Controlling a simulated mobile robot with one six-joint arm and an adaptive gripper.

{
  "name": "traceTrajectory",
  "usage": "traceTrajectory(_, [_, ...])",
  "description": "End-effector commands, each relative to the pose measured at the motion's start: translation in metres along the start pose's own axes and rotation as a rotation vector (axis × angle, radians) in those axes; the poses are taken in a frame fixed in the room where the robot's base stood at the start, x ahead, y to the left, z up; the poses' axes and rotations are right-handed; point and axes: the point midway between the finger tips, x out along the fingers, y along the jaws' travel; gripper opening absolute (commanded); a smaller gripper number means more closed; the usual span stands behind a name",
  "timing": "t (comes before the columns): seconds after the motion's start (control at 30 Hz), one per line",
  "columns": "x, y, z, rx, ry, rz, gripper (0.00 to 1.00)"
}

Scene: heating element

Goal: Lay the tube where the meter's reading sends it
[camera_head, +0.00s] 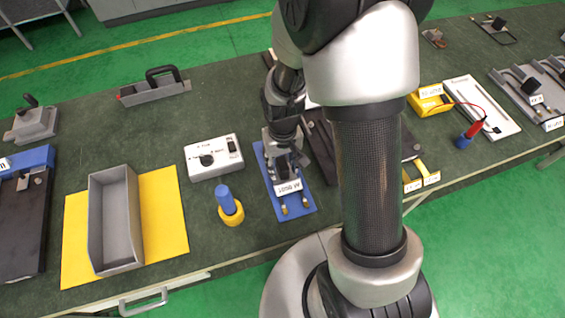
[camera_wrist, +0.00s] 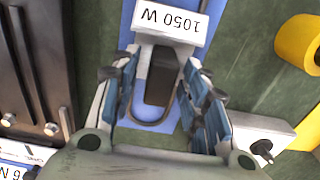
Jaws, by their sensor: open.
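The tube, a grey U-shaped heating element (camera_wrist: 148,118) with a dark block and a white tag reading "1050 W" (camera_wrist: 168,20), lies on a blue mat (camera_head: 305,205). Its tag and brass ends also show in the head view (camera_head: 288,187). My gripper (camera_wrist: 160,72) is open, pointing down over the tube with the dark block between its blue-padded fingers. I cannot tell whether they touch it. In the head view my gripper (camera_head: 285,158) hides part of the tube. A yellow meter (camera_head: 430,100) stands at the right; its reading is too small to read.
A grey bin (camera_head: 115,220) sits on a yellow mat (camera_head: 165,210). Dark slabs and labelled trays (camera_head: 530,95) flank the bench. My arm hides its middle.

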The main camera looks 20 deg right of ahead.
Motion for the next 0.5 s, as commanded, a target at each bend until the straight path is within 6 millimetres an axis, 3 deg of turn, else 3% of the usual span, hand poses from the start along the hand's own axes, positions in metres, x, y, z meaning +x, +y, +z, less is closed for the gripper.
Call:
traceTrajectory(0.23, [-0.010,0.000,-0.001,0.000,0.003,0.000,0.41])
traceTrajectory(0.5, [-0.066,0.000,-0.001,0.000,0.006,0.000,0.41])
